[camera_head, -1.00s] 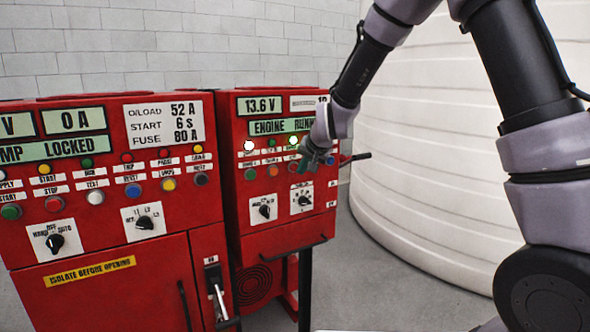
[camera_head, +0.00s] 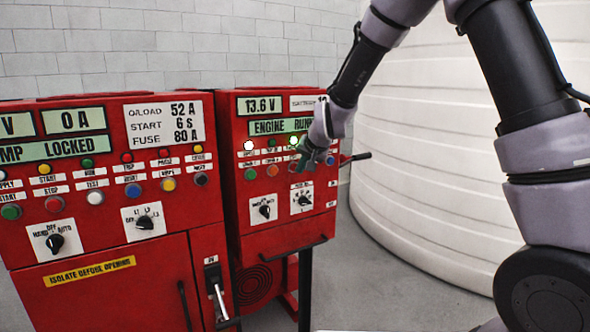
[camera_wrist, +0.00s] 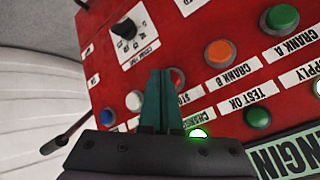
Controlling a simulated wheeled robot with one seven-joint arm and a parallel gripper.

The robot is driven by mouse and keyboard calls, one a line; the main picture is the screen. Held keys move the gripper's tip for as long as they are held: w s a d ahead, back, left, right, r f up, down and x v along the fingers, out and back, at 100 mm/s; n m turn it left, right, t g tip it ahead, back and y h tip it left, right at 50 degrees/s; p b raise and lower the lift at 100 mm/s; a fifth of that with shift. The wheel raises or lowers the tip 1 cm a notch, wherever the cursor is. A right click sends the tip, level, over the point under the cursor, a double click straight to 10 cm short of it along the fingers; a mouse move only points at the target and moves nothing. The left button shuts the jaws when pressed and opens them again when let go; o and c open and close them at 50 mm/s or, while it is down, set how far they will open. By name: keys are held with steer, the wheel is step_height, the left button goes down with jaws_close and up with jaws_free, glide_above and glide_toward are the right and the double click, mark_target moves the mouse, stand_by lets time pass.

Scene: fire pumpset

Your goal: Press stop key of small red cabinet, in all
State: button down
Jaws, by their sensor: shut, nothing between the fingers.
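The small red cabinet (camera_head: 285,218) stands right of a larger one in the head view. Its panel also fills much of the wrist view (camera_wrist: 215,80). The red stop key (camera_wrist: 178,76) there sits beside a partly covered label reading STOP (camera_wrist: 191,95). My gripper (camera_wrist: 160,72) is shut, with nothing between its teal fingers. Its fingertips overlap the left side of the stop key in that view and hide part of it; I cannot tell whether they touch it. In the head view my gripper (camera_head: 300,168) is in front of the small cabinet's button row.
An orange CRANK B button (camera_wrist: 219,52) and a white button (camera_wrist: 133,100) flank the stop key. A lit green lamp (camera_wrist: 198,134) is beside the fingers. A black side lever (camera_head: 356,158) sticks out right. The large red cabinet (camera_head: 160,265) is left; a white tank (camera_head: 430,150) is right.

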steer(key=shift+w+a, duration=0.25)
steer(key=shift+w, duration=0.1)
stand_by(0.7)
stand_by(0.4)
steer(key=shift+s+d, duration=0.5)
steer(key=shift+s, duration=0.2)
steer(key=shift+s+d, duration=0.7)
steer(key=shift+s, duration=0.35)
steer(key=shift+s+d, duration=0.7)
steer(key=shift+s, duration=0.35)
